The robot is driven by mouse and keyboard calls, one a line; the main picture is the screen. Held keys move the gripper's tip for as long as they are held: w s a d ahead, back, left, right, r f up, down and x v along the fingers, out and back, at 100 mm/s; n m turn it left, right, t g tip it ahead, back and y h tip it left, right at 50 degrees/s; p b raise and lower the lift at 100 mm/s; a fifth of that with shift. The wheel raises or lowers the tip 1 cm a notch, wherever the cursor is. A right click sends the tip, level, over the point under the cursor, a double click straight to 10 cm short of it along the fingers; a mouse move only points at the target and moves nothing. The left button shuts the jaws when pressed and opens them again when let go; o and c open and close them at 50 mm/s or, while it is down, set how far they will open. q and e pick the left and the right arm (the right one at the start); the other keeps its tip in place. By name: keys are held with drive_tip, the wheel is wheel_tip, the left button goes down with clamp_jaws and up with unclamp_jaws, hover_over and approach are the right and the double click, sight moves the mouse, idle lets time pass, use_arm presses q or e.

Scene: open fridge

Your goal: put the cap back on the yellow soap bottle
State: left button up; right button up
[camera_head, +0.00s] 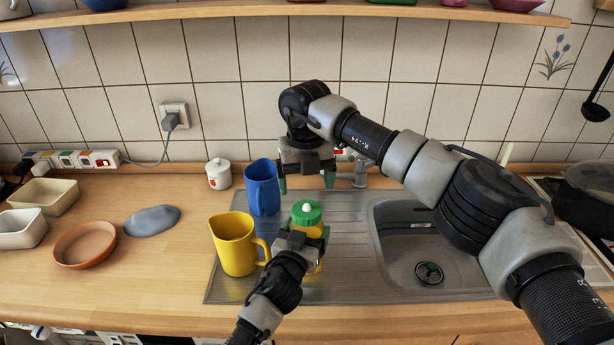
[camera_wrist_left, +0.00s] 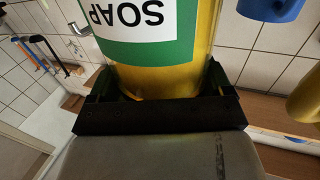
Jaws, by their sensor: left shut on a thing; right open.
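The yellow soap bottle (camera_head: 312,235) stands upright over the metal drainboard, largely hidden behind my left gripper (camera_head: 298,243). In the left wrist view the bottle (camera_wrist_left: 155,82) sits between the fingers, its green and white SOAP label appearing upside down. My left gripper is shut on the bottle's body. A green cap (camera_head: 306,214) with a white knob shows at the top of the bottle; I cannot tell whether it is fully seated. My right gripper (camera_head: 306,182) is open and empty behind and above the cap, fingers pointing down and apart from it.
A yellow jug (camera_head: 232,245) and a blue jug (camera_head: 262,188) stand close on the left of the bottle. The sink (camera_head: 385,240) lies to the right. A white lidded pot (camera_head: 218,174), grey cloth-like lump (camera_head: 152,220) and clay dish (camera_head: 85,245) are further left.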

sight(307, 205)
drive_tip(key=n, duration=0.6)
drive_tip(key=shift+d+r+n, duration=0.1)
drive_tip(key=shift+r+n, duration=0.2)
drive_tip(key=shift+n, duration=0.1)
drive_tip(key=n, duration=0.4)
drive_tip(key=shift+r, duration=0.2)
drive_tip(key=shift+f, duration=0.1)
drive_tip(key=shift+f, duration=3.95)
drive_tip(key=shift+c, duration=0.3)
drive_tip(key=c, duration=0.9)
drive_tip(key=o, duration=1.1)
wheel_tip(307, 205, up, 12)
drive_tip(key=shift+r, duration=0.1)
